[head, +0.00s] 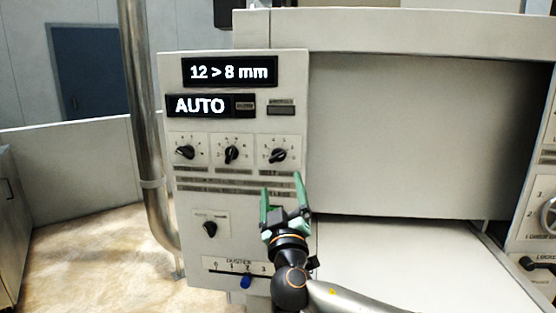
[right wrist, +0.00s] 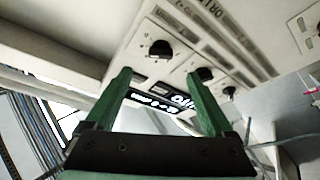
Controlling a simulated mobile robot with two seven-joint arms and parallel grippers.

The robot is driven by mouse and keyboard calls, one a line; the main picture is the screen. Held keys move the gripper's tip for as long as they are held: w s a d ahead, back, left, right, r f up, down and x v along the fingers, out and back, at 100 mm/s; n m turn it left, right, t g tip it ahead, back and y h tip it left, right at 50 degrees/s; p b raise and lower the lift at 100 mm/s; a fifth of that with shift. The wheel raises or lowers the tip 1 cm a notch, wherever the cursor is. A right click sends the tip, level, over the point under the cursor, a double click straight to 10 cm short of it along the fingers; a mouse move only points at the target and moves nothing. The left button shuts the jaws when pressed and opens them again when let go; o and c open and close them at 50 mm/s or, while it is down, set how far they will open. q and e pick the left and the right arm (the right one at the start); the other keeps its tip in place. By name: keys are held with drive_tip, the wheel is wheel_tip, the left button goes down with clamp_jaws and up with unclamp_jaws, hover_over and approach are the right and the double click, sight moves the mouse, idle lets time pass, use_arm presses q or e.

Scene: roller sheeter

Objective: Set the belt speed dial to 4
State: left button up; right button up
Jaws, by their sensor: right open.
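Three black dials sit in a row on the pale control panel (head: 240,200): the left dial (head: 185,152), the middle dial (head: 231,154) and the right dial (head: 278,155). Their labels are too small for me to read surely, so I cannot tell which is belt speed or where each points. My right gripper (head: 283,184) has its green fingers open and empty, just below the right dial and apart from it. In the right wrist view, a nearest dial (right wrist: 160,50) shows above the gap between the fingertips (right wrist: 158,76). My left gripper is not in view.
Displays (head: 229,72) read "12 > 8 mm" and "AUTO". A lower dial (head: 209,229) and a slider with a blue knob (head: 246,281) are below the row. A metal pipe (head: 140,100) stands left of the panel. A pale machine surface lies right of my gripper.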

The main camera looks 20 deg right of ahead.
sight(278, 160)
drive_tip(key=p+x, duration=0.2)
drive_tip(key=x, duration=0.8)
drive_tip(key=shift+c, duration=0.2)
drive_tip(key=c, duration=1.3)
